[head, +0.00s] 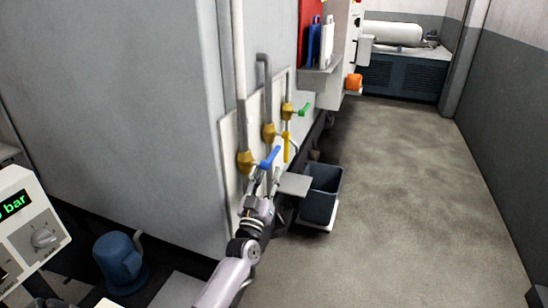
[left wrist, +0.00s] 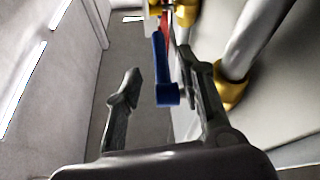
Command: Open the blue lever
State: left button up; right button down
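The blue lever (head: 270,157) sits on the nearest brass valve (head: 245,162) and sticks out to the right from its pipe, tilted up. My left gripper (head: 263,188) is just below it in the head view. In the left wrist view, the blue lever (left wrist: 165,75) lies between the two spread fingers of my left gripper (left wrist: 165,88), with its free end pointing at the palm. It is nearer the right finger; a clear gap shows to the left finger. Whether the right finger touches it, I cannot tell. My right gripper is not in view.
A yellow lever (head: 286,148) and a green lever (head: 305,109) are on the valves farther along the panel. A grey plate (head: 295,185) and a dark bin (head: 320,195) stand close right of my left gripper. The floor (head: 400,200) to the right is clear.

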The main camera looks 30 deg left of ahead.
aim_at(274, 155)
pick_arm(q)
jog(key=b+x, duration=0.2)
jog(key=x, duration=0.5)
jog(key=shift+w+a+r, duration=0.1)
jog(key=shift+w, duration=0.25)
jog(key=shift+c, duration=0.5)
grip_shut()
